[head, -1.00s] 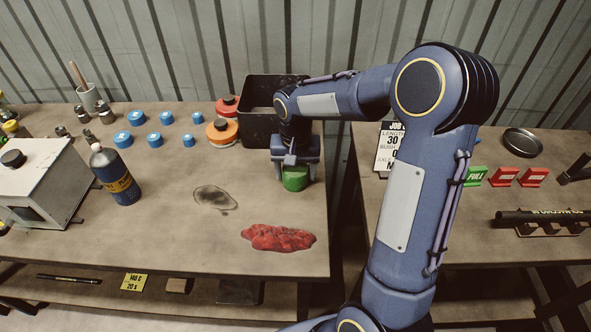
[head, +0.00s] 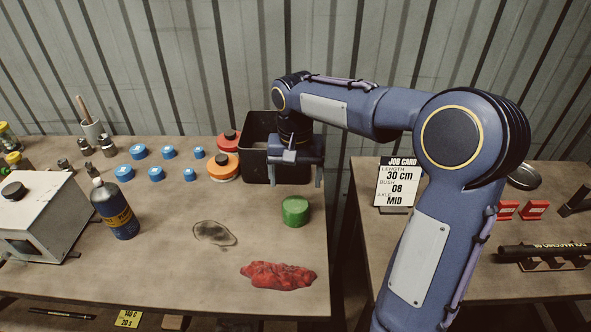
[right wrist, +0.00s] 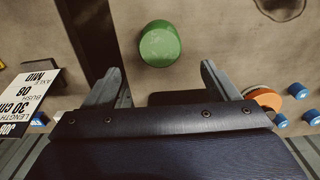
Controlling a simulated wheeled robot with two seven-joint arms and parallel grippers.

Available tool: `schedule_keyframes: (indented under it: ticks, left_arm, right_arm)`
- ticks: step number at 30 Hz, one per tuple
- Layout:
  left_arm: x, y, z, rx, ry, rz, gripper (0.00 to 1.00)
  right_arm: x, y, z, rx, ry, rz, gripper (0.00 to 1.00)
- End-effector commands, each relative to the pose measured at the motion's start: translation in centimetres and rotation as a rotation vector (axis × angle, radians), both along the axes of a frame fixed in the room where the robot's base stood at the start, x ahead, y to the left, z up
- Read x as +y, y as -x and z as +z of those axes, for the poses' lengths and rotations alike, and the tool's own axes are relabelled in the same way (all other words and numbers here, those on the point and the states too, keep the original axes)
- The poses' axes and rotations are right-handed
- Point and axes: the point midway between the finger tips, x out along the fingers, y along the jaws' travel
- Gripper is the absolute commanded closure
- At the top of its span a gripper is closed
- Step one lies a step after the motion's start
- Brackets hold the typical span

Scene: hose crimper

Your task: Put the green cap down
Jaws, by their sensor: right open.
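The green cap (head: 295,211) stands upright on the left table, near its right edge and behind the red rag. It also shows in the right wrist view (right wrist: 160,44), beyond the fingertips and apart from them. My right gripper (head: 303,184) is open and empty, raised behind the cap and in front of the black bin. Its two spread fingers show in the right wrist view (right wrist: 165,75). My left gripper is not in view.
A black bin (head: 258,164) stands at the table's back right, beside orange and red caps (head: 222,167). Several blue caps, a dark bottle (head: 116,207) and a grey machine (head: 38,215) are to the left. A red rag (head: 278,275) lies in front. A job card (head: 398,184) stands on the right table.

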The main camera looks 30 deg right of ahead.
Motion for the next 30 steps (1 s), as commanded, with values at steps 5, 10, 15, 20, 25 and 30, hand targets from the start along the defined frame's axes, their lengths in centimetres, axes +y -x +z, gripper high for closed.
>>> schedule_keyframes:
  ticks: [5,10,15,20,25,30]
  left_arm:
    - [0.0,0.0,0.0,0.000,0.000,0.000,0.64]
    - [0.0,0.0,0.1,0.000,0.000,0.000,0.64]
    - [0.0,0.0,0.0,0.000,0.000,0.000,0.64]
    - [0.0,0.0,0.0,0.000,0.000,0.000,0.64]
    - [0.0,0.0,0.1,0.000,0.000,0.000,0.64]
    - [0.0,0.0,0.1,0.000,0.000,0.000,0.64]
  right_arm:
    - [0.0,0.1,1.8,-0.002,-0.001,0.002,0.19]
    - [0.2,3.2,3.2,-0.058,-0.047,0.053,0.19]
    - [1.8,10.7,3.8,-0.217,-0.146,0.184,0.19]
    - [4.3,17.2,2.2,-0.388,-0.205,0.297,0.19]
    - [6.5,21.0,-0.1,-0.515,-0.225,0.365,0.19]
    - [7.3,22.1,-1.0,-0.559,-0.226,0.389,0.19]
